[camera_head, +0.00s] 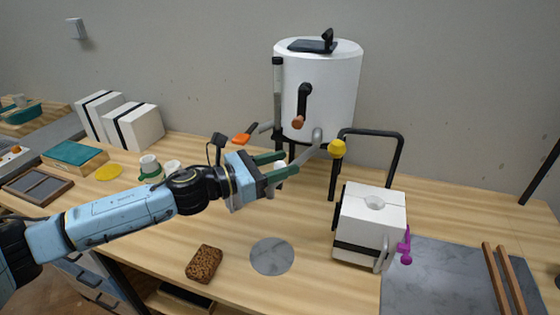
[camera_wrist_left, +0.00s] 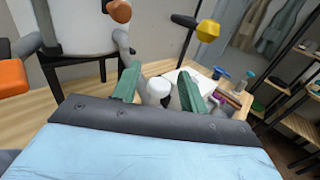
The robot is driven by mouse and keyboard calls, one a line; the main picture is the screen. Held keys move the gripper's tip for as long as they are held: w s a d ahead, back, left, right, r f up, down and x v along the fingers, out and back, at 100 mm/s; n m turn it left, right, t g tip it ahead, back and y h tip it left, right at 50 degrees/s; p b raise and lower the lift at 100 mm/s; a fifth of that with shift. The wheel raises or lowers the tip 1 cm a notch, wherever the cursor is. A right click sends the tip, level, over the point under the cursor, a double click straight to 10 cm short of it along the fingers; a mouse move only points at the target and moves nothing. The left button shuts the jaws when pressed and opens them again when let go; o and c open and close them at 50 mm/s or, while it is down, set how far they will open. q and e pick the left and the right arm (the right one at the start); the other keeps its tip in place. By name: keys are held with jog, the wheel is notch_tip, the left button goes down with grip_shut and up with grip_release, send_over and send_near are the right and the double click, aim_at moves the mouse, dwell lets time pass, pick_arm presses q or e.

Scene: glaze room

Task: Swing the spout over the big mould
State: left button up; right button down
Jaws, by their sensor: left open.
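The white tank (camera_head: 335,75) stands on black legs at the back. A pale grey spout pipe (camera_head: 308,153) comes from low on the tank's front and slants down-left to my left gripper (camera_head: 286,164). My left gripper is open. In the left wrist view, its two green fingers (camera_wrist_left: 160,72) stand either side of a rounded whitish end (camera_wrist_left: 158,92), which looks like the spout's; contact cannot be told. The big mould (camera_head: 355,211), a white block with a black strap and a hole on top, stands to the right of the gripper. My right gripper is out of view.
An orange handle (camera_head: 243,138) is left of the tank. A brown sponge (camera_head: 204,263) and round grey disc (camera_head: 271,256) lie in front. Strapped white blocks (camera_head: 130,122) stand back left.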

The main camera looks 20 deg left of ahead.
pick_arm(q)
grip_shut()
dwell(0.3)
jog(key=shift+d, duration=0.1)
